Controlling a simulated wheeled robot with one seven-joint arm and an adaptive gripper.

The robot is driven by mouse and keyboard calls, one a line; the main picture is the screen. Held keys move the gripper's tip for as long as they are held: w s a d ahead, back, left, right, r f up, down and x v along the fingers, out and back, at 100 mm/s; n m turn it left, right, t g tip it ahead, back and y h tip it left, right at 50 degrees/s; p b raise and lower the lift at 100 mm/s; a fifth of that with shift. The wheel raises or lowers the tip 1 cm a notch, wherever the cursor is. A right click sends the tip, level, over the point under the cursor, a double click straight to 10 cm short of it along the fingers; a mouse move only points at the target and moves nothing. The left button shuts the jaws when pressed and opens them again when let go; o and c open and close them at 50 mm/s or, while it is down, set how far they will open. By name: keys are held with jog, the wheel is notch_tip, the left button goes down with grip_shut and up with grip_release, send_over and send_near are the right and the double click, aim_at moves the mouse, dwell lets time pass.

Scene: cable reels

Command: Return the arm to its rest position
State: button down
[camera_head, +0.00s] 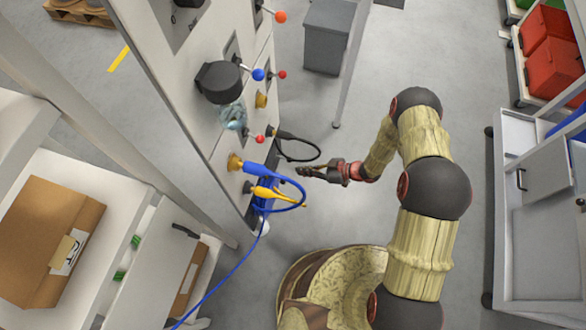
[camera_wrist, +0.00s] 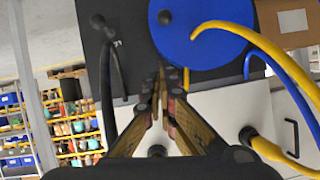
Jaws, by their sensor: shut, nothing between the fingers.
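My gripper (camera_head: 306,173) is shut and empty in the head view, held out in front of the grey panel (camera_head: 190,60). My arm bends over from the right. A blue plug (camera_head: 257,169) sits at a brass fitting (camera_head: 235,162) on the panel, left of my gripper. A yellow plug (camera_head: 265,192) is just below it. In the wrist view my fingers (camera_wrist: 160,80) are together, with a blue disc (camera_wrist: 200,35) and a yellow cable (camera_wrist: 285,65) beyond them. What lies directly behind the fingertips is partly hidden.
A black cable (camera_head: 300,157) loops from the panel near my gripper. Levers with coloured balls (camera_head: 258,74) and a black knob (camera_head: 219,82) jut out above. A blue cable (camera_head: 235,270) hangs to the floor. A cart (camera_head: 505,220) stands at right; open floor lies between.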

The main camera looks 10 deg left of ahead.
jog(key=shift+v, duration=0.85)
